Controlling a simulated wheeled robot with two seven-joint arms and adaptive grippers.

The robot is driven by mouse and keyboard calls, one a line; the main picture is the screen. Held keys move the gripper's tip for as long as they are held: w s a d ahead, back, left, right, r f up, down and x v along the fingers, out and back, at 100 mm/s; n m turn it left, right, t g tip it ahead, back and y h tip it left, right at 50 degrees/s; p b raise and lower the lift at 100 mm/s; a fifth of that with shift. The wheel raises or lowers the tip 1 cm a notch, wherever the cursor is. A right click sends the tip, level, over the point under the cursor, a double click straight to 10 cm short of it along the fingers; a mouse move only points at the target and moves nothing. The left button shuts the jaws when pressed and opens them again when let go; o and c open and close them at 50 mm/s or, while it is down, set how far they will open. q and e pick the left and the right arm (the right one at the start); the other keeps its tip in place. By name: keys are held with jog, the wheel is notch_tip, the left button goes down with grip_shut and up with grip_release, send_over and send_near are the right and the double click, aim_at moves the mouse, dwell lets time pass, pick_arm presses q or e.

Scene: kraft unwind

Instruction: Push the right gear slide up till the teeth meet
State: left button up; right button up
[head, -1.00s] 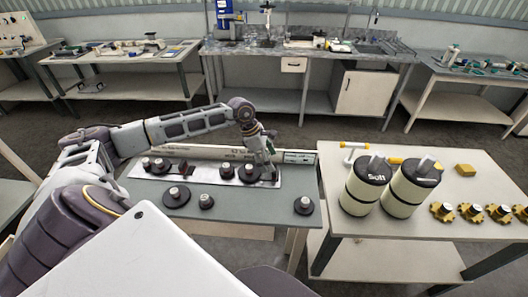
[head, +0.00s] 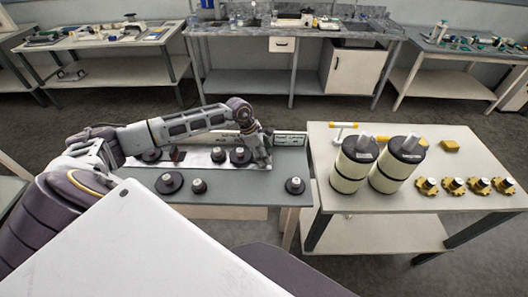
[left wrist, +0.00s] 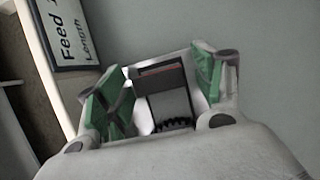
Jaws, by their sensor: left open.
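My left gripper (head: 260,162) is over the right end of a white plate (head: 203,158) on the grey-topped table in the head view. In the left wrist view my left gripper (left wrist: 160,95) is open, with a green-padded finger on each side of a grey and dark block (left wrist: 168,100), likely the right gear slide. Dark gear teeth (left wrist: 175,126) show at the block's lower edge. I cannot tell whether the fingers touch the block or whether the teeth mesh. Two dark round gears (head: 240,155) with pale hubs sit left of the gripper. My right gripper is not in view.
Dark round knobbed parts (head: 168,183) (head: 199,186) (head: 295,186) stand along the table's front. A sign reading "Feed Length" (left wrist: 72,32) is beside the gripper. On the right table stand two canisters (head: 352,166) and several yellow gears (head: 427,186).

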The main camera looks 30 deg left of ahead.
pick_arm(q)
jog(key=shift+c, duration=0.3)
jog(key=c, duration=1.2)
jog(key=shift+o, duration=0.2)
jog(key=shift+s+a, duration=0.5)
jog(key=shift+a, duration=0.3)
jog(key=o, duration=1.2)
jog(key=shift+r, duration=0.1)
jog(key=shift+v, duration=5.9)
